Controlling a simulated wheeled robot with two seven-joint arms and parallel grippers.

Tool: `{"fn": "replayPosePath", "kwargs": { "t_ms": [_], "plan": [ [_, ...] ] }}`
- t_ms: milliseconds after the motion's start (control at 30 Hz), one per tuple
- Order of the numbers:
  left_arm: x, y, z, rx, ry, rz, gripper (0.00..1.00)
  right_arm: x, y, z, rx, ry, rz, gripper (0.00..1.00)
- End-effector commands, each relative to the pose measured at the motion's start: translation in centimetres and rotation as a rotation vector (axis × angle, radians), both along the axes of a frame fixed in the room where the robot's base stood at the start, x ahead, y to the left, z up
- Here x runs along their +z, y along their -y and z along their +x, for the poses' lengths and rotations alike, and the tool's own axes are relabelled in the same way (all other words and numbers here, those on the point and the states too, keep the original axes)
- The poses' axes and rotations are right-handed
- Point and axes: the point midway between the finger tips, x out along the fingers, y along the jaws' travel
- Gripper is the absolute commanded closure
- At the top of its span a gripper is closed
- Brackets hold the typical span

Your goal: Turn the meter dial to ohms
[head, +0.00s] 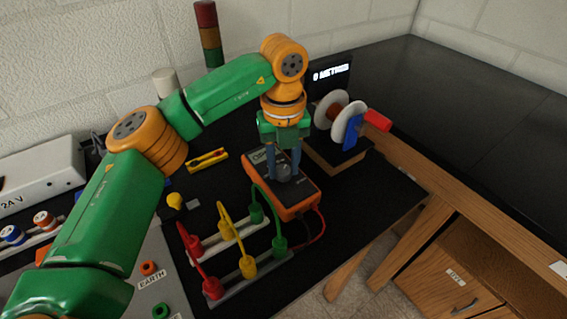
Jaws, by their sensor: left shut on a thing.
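The orange meter (296,203) lies on the black bench top, its grey face up. Its round grey dial (284,173) is near the middle of the face. My left gripper (284,171) reaches straight down over the meter, with its two blue fingers shut on the dial, one on each side. The dial's pointer and the markings around it are too small and too covered to read. Leads come out of the meter's near end. My right gripper is not in view.
Red, yellow and green looped leads (235,232) in a rack stand just in front of the meter. A yellow tool (207,160) lies left. The bench's right edge is close to the meter.

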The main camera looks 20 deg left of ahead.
Motion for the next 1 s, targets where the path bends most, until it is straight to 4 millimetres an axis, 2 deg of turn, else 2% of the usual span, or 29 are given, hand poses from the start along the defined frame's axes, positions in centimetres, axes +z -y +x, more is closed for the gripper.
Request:
{"fn": "replayPosePath", "kwargs": {
  "t_ms": [167, 200, 300, 633, 900, 1000],
  "plan": [
    [0.0, 0.0, 0.0, -0.001, 0.0, 0.0, 1.0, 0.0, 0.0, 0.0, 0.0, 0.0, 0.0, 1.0],
    [0.0, 0.0, 0.0, -0.001, 0.0, 0.0, 0.54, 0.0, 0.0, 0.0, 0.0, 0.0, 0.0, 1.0],
    [0.0, 0.0, 0.0, -0.001, 0.0, 0.0, 0.29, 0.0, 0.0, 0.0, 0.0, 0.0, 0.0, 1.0],
    [0.4, 0.0, 0.0, 0.0, 0.001, 0.0, 0.29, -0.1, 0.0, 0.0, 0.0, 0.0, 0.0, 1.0],
    [6.0, 0.0, 0.0, 0.0, 0.002, 0.001, 0.29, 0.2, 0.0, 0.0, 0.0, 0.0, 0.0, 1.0],
    [7.0, 0.0, 0.0, 0.0, 0.001, 0.0, 0.29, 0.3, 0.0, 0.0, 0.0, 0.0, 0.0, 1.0]
  ]
}}
